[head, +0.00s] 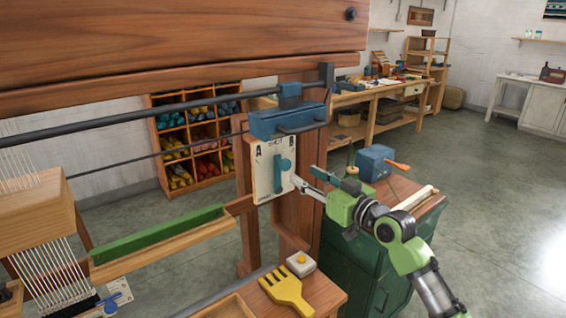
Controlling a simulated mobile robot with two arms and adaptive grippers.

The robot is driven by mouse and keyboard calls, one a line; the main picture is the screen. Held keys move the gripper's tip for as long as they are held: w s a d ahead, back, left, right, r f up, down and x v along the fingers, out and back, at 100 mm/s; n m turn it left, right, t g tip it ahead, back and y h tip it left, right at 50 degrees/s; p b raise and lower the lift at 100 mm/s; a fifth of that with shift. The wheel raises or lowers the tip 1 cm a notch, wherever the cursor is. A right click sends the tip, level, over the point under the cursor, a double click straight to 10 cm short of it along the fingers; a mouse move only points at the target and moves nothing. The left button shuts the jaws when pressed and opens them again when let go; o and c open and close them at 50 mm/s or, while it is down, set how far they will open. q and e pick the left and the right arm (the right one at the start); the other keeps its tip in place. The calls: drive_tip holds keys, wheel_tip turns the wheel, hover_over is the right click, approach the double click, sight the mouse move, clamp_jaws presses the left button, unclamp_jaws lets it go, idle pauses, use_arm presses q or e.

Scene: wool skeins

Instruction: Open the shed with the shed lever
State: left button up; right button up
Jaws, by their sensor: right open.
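The shed lever (281,172) is a small teal handle on a white plate (262,178) marked with a letter A, fixed to the loom's right wooden post. The handle stands roughly upright on the plate. My right gripper (313,183) is open just to the right of the plate, with its fingers pointing left toward the lever. Its fingers look close to the plate's right edge; I cannot tell whether they touch it. Nothing shows between the fingers. The loom's white warp threads (52,268) hang at the left below a wooden block (35,212). My left gripper is out of view.
A blue housing (286,121) with a dark rod sits just above the plate. A yellow comb (287,291) and a white button box (300,263) lie on a wooden ledge below. A green cabinet (350,262) carrying a blue box (375,162) stands behind my right arm. Open floor lies right.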

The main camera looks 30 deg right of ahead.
sight(287, 165)
drive_tip(key=w, duration=0.3)
drive_tip(key=w+p, duration=0.1)
drive_tip(key=w, duration=0.5)
drive_tip(key=shift+w+a, duration=0.4)
clamp_jaws()
